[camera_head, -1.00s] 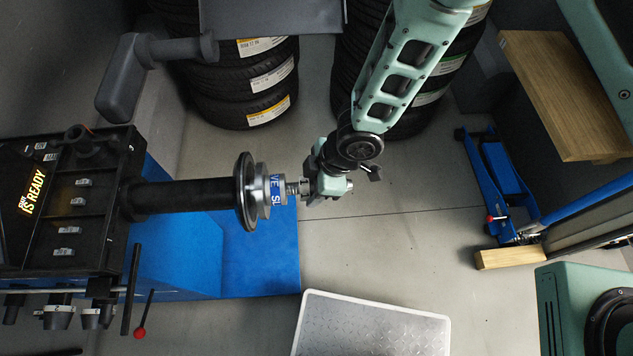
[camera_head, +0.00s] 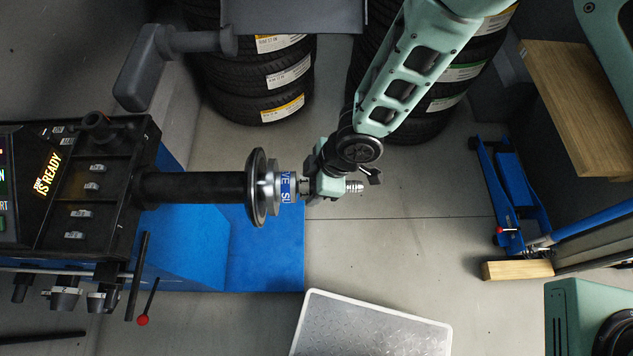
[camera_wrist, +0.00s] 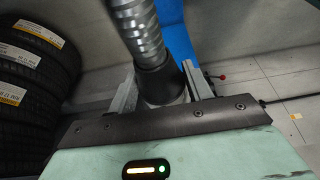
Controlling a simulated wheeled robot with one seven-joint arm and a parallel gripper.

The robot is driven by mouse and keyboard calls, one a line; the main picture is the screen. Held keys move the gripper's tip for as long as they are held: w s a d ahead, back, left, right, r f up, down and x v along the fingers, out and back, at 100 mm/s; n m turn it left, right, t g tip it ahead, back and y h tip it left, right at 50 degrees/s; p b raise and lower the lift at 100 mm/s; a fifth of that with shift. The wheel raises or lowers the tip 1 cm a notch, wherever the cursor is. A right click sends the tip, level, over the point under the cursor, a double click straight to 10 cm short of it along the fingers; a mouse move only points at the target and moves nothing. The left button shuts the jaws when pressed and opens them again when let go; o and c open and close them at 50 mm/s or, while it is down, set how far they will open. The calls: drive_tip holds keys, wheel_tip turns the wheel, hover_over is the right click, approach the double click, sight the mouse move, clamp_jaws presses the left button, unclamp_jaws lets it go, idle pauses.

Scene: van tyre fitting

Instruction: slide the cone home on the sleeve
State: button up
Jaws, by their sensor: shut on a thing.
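The sleeve (camera_head: 287,188), a silver ring piece with a blue lettered band, sits against the round dark flange (camera_head: 257,188) on the balancer's horizontal shaft. My gripper (camera_head: 308,187) is just right of the sleeve, around the shaft line. In the wrist view its two fingers (camera_wrist: 160,92) are shut on a dark round piece with a paler lower part, which I take as the cone (camera_wrist: 157,79). The threaded shaft (camera_wrist: 139,28) runs through it, and its tip shows right of my gripper (camera_head: 354,186). My gripper mostly hides the cone in the head view; cone-sleeve contact cannot be told.
The balancer's black housing (camera_head: 95,200) with its lit screen is at left, above a blue base (camera_head: 265,250). Tyre stacks (camera_head: 255,85) stand behind. A metal plate (camera_head: 370,325) lies in front.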

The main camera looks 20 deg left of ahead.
drive_tip(key=shift+a, duration=0.25)
drive_tip(key=o, duration=1.1)
drive_tip(key=shift+c, duration=0.2)
drive_tip(key=shift+s, duration=0.1)
drive_tip(key=p+v, duration=0.1)
drive_tip(key=v, duration=1.6)
drive_tip(key=shift+r, duration=0.2)
drive_tip(key=shift+d, duration=0.2)
drive_tip(key=s+d+r+m+h, duration=0.1)
drive_tip(key=s+d+r+m, duration=0.1)
drive_tip(key=d+r+m, duration=0.2)
drive_tip(key=s+d+r+m+h, duration=0.1)
drive_tip(key=s+d+r+m, duration=0.2)
drive_tip(key=d+r+m, duration=0.2)
drive_tip(key=s+d+r+m+t+h, duration=0.1)
drive_tip(key=s+d+r+m, duration=0.2)
drive_tip(key=d+r, duration=0.3)
drive_tip(key=d+m, duration=0.1)
drive_tip(key=d, duration=0.2)
drive_tip(key=shift+m, duration=0.3)
